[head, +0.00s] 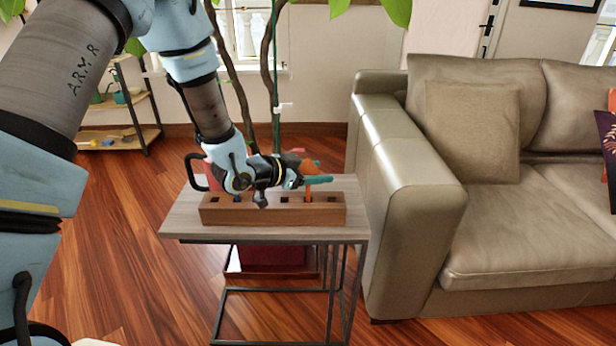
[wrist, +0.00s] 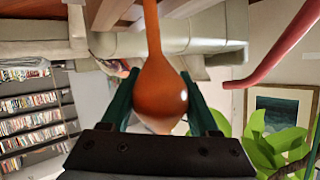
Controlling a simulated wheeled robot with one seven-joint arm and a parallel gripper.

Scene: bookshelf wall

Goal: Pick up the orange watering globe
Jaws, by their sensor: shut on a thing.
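The orange watering globe shows in the wrist view (wrist: 160,92) as a round orange bulb with a thin stem running to the top of the picture. My gripper (wrist: 160,95) has its two green fingers on either side of the bulb, shut on it. In the head view my gripper (head: 318,180) is over the right part of a wooden block with slots (head: 270,215). The orange globe (head: 308,167) shows behind the fingers, and its stem goes down to the block. I cannot tell whether the stem tip is still in a slot.
The block stands on a small side table (head: 185,222) with a thin metal frame. A leather sofa (head: 410,200) stands close on the right. Plant stems rise behind the table.

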